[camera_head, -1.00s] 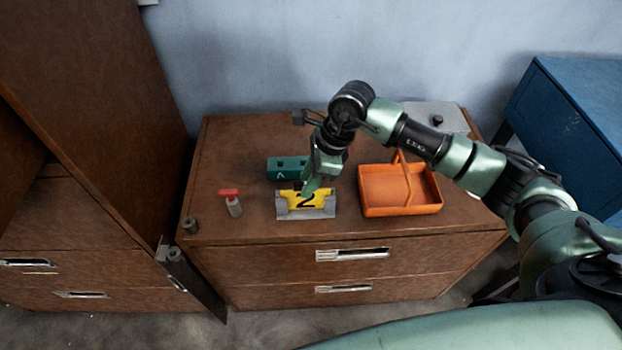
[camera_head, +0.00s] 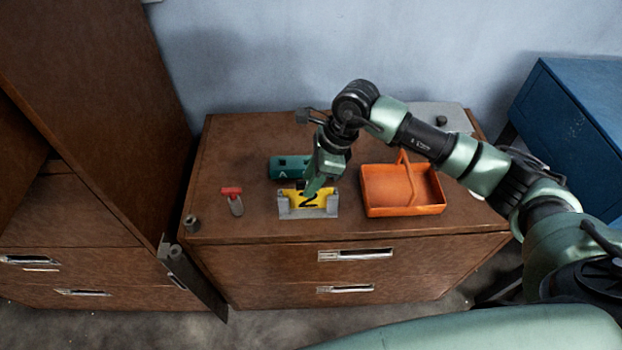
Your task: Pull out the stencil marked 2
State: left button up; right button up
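The yellow stencil (camera_head: 292,197) marked 2 stands upright in a grey holder (camera_head: 308,212) near the front of the brown cabinet top. My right gripper (camera_head: 313,188) points down at the stencil's upper edge, right of its middle. Its fingertips overlap the stencil's top in this view. Whether the fingers are closed on it is too small to tell. My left gripper is out of view.
An orange basket (camera_head: 402,209) with a handle stands to the right. A red-topped grey tool (camera_head: 233,201) and a small grey cylinder (camera_head: 191,224) are to the left. A tall brown cabinet (camera_head: 95,95) borders the left side.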

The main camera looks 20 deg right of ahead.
grip_shut()
jog(key=shift+r, duration=0.65)
jog(key=shift+r, duration=0.1)
notch_tip(320, 180, up, 8)
jog(key=p, duration=0.4)
jog(key=shift+p, duration=0.4)
dwell(0.7)
